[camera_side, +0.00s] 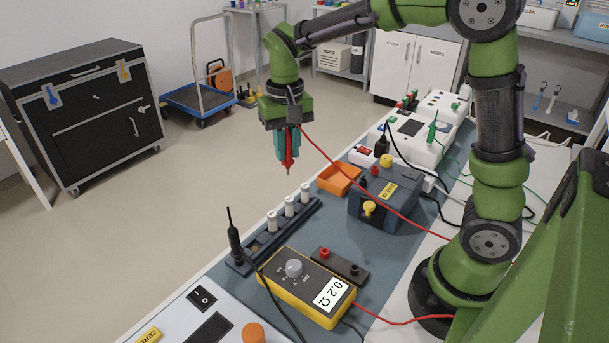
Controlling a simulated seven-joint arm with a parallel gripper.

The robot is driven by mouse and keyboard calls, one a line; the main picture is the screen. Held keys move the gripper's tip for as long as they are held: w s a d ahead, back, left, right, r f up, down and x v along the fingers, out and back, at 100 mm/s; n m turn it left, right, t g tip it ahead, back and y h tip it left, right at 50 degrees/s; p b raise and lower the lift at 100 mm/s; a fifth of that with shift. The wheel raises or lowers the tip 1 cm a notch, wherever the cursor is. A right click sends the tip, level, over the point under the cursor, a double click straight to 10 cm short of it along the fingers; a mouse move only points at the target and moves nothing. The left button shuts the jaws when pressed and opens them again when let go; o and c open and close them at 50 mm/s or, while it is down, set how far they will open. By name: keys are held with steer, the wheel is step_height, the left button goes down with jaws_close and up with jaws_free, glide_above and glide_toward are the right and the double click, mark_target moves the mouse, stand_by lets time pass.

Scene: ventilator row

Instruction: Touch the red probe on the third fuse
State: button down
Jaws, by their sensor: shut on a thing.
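My gripper (285,152) is shut on the red probe (288,165), which points down with its metal tip in the air, above and behind the fuse rack. The dark fuse rack (262,243) holds three white upright fuses: a near one (272,221), a middle one (289,206) and a far one (304,193). The tip is apart from all of them. The black probe (234,240) stands upright at the rack's near end. The yellow multimeter (308,287) reads 0.2 Ω. The red lead (350,180) runs from my gripper to the right.
An orange tray (338,179) lies beyond the rack. A dark blue-grey box (385,200) with coloured terminals stands right of it. A dark block with red and black posts (340,265) lies behind the meter. White units stand farther back. The air around the fuses looks clear.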

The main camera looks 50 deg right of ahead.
glide_toward(272, 213)
steer(key=shift+a+f, duration=0.1)
steer(key=shift+f, duration=0.6)
steer(key=shift+f, duration=0.5)
stand_by(1.4)
stand_by(0.3)
step_height(272, 213, up, 7)
stand_by(0.8)
